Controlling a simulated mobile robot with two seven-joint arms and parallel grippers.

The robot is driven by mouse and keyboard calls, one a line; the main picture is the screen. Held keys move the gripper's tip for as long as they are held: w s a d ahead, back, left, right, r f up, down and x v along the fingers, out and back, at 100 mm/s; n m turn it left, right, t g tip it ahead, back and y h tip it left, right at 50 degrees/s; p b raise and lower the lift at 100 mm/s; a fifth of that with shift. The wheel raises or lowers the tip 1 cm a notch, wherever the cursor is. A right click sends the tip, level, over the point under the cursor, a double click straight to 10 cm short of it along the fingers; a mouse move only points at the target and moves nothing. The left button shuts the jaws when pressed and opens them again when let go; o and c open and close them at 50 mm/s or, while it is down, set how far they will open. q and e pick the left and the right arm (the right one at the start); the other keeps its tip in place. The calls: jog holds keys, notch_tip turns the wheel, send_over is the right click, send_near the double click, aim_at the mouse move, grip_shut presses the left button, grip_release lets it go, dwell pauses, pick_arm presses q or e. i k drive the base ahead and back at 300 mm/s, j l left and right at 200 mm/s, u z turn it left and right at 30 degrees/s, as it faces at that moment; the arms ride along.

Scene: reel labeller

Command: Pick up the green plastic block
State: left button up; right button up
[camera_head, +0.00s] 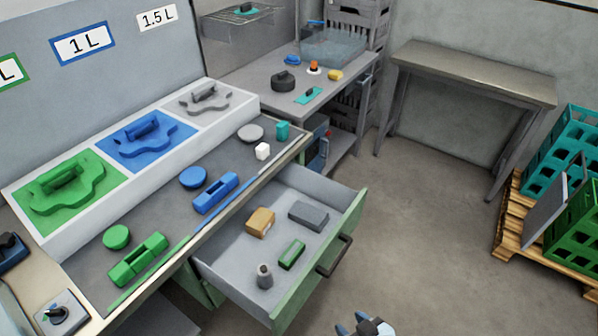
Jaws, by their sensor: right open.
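A small green block (291,254) lies in the open drawer (229,283), towards its front. A longer green piece (137,259) lies on the bench top next to a green disc (116,237). My right gripper (353,322) shows at the bottom edge, open, apart from the drawer and to its lower right. Part of it is cut off by the frame. My left gripper is not in view.
The drawer also holds a tan block (260,222), a grey block (308,215) and a grey cylinder (264,276). Its front has a dark handle (335,256). Green and teal crates (567,150) stand on a pallet at right. The floor between is clear.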

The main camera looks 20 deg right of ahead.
aim_at(293, 253)
jog(key=z, duration=0.65)
jog(key=i+l+u, duration=0.1)
jog(key=l, duration=0.35)
jog(key=i+l+u, duration=0.1)
jog(key=l, duration=0.35)
jog(key=i+l+u, duration=0.15)
jog(key=l, duration=0.35)
jog(key=i+l, duration=0.1)
jog(key=i, duration=0.45)
